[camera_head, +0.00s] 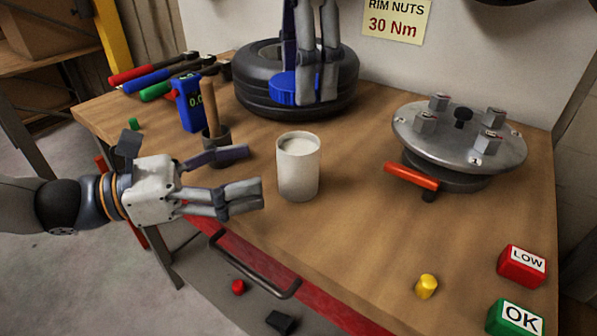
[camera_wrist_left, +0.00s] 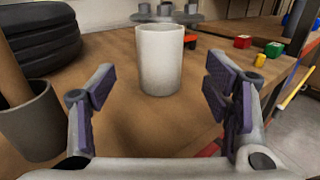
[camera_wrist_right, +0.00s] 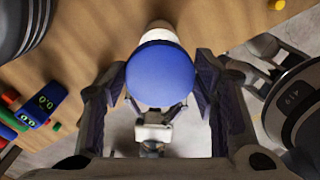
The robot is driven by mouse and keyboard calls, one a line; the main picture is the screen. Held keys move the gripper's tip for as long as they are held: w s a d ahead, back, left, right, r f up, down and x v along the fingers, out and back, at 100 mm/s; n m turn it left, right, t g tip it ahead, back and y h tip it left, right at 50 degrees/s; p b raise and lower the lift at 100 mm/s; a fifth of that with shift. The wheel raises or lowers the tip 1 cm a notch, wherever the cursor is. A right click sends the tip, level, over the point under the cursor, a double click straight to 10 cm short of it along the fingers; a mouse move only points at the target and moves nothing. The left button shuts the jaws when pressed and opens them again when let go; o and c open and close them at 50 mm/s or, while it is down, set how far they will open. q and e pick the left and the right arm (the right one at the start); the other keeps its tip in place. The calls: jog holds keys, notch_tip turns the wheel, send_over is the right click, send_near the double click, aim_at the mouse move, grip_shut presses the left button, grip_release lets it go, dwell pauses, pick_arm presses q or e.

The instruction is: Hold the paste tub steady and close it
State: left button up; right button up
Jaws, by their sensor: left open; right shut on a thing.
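The white paste tub (camera_head: 298,170) stands upright on the bench with its top open and pale paste inside. In the left wrist view the tub (camera_wrist_left: 160,62) is centred ahead, beyond the fingertips. My left gripper (camera_head: 250,172) is open at the tub's left side, not around it. My right gripper (camera_head: 312,88) is shut on the blue lid (camera_head: 290,90) and holds it above and behind the tub, in front of the tyre. In the right wrist view the lid (camera_wrist_right: 162,73) sits between the fingers and hides most of the tub (camera_wrist_right: 160,30).
A cup with a wooden handle (camera_head: 210,105) stands close behind my left gripper. A blue gauge (camera_head: 189,108) and a tyre (camera_head: 250,85) are further back. A metal hub (camera_head: 460,145) with a red-handled tool (camera_head: 410,174) is at the right. Bench in front of the tub is clear.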

pick_arm(q)
jog(key=x, duration=0.8)
jog(key=shift+w+d, duration=0.1)
jog(key=shift+d, duration=0.3)
jog(key=c, duration=1.7)
pick_arm(e)
send_over(302, 149)
jog(key=shift+f, duration=2.5)
